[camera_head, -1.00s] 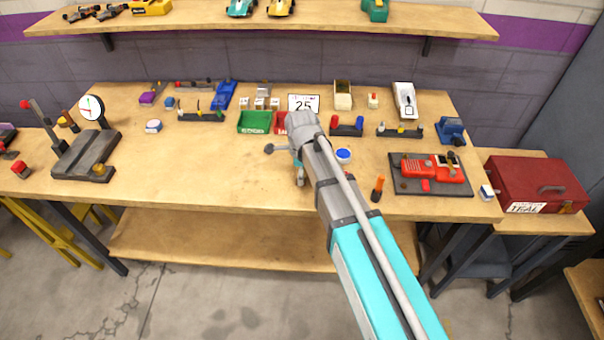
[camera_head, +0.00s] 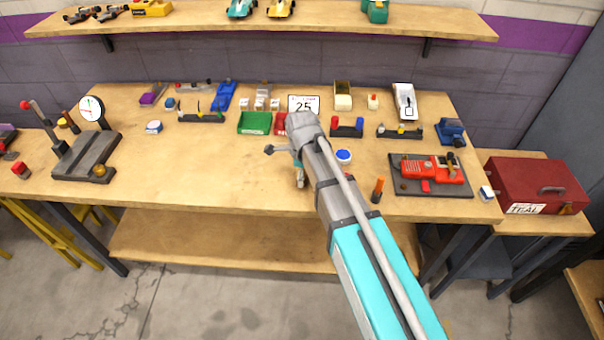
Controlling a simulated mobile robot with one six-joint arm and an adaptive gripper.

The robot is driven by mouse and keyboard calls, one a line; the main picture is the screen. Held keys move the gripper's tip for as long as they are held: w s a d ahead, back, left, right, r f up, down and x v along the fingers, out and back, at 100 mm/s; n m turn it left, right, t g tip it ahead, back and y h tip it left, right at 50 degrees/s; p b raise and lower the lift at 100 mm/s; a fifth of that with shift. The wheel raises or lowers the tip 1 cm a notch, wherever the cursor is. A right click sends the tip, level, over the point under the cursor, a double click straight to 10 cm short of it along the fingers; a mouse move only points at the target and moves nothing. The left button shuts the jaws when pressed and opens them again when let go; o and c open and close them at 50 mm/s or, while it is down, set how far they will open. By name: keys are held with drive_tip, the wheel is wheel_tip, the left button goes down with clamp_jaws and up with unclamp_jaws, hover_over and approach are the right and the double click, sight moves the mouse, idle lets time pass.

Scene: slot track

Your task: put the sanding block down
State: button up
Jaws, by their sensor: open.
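My arm reaches over the workbench (camera_head: 230,180), and my gripper (camera_head: 300,181) points down at the bench's middle, mostly hidden behind my wrist. Its jaws are open; the small view does not show whether anything lies between or under them. I cannot tell for sure which thing is the sanding block. A small blue-and-white block (camera_head: 154,127) lies at the left of the bench, well away from my gripper. Another small pale block (camera_head: 486,193) with a dark side lies at the right front edge, also apart from my gripper.
A green bin (camera_head: 254,124) and a red bin (camera_head: 280,125) stand behind my gripper. An orange-handled tool (camera_head: 378,189) and a blue-topped round pot (camera_head: 343,156) are to its right. A dark tray (camera_head: 440,188) holds a red device. Bench left of my gripper is clear.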

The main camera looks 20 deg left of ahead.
wheel_tip(320, 180, up, 12)
drive_tip(key=p, duration=1.1)
drive_tip(key=shift+p, duration=0.3)
idle(0.7)
drive_tip(key=s+d+n, duration=0.2)
drive_tip(key=d+n, duration=0.5)
drive_tip(key=d, duration=1.1)
drive_tip(key=s+d+n, duration=0.3)
drive_tip(key=d+n, duration=0.5)
drive_tip(key=d, duration=1)
drive_tip(key=shift+s+d, duration=0.3)
drive_tip(key=shift+s, duration=0.05)
